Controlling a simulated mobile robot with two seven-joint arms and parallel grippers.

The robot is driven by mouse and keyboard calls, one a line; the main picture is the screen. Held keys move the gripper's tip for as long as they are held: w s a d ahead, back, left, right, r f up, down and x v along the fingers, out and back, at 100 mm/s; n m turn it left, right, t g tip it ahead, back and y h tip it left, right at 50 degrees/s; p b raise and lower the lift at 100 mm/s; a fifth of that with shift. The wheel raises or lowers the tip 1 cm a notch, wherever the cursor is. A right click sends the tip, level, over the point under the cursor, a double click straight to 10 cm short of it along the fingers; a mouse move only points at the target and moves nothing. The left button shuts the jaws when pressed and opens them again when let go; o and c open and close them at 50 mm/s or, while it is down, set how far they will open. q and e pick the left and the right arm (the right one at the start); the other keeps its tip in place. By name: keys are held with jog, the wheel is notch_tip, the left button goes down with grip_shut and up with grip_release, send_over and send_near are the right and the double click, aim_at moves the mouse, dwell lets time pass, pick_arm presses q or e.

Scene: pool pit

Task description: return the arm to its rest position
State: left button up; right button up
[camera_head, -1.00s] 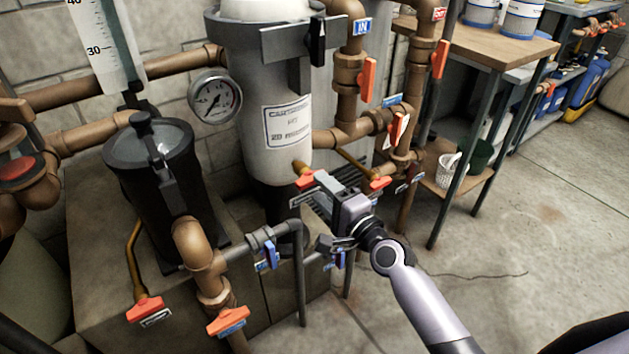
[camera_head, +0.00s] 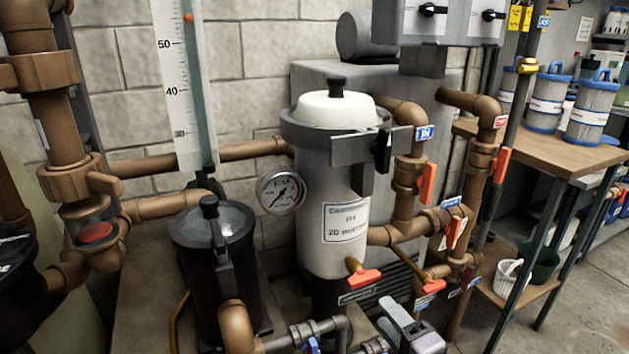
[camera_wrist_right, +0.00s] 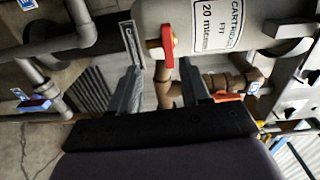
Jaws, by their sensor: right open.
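My right gripper (camera_head: 393,318) shows at the bottom edge of the head view, in front of the filter's lower part. In the right wrist view its two fingers (camera_wrist_right: 160,70) stand apart with nothing held between them. Beyond them are a red valve handle (camera_wrist_right: 168,28) on a short brass stub and the white cartridge filter housing (camera_wrist_right: 212,22). Whether a finger touches any pipe or handle cannot be told. Most of my right arm is below the head picture. My left gripper is not in view.
The grey filter housing (camera_head: 330,240) with a gauge (camera_head: 281,190) stands in the middle. A black strainer pot (camera_head: 212,240) and copper pipes with orange handles (camera_head: 427,183) crowd around it. A wooden-topped bench (camera_head: 545,145) is at right, with clear floor (camera_head: 595,315) beside it.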

jog(key=s+d+f+n+g+h, duration=0.1)
jog(key=s+f+n+g+h, duration=0.15)
jog(key=s+f+n, duration=0.65)
jog(key=s+d+f+n+g+h, duration=0.15)
jog(key=s+f+n+g, duration=0.45)
jog(key=s, duration=0.6)
notch_tip(320, 180, up, 16)
jog(key=d+n+t+p, duration=0.1)
jog(key=t+p, duration=0.1)
jog(key=p, duration=1.5)
jog(key=shift+p, duration=0.3)
jog(key=shift+w+d+f, duration=0.1)
jog(key=shift+f, duration=0.05)
jog(key=shift+t, duration=0.25)
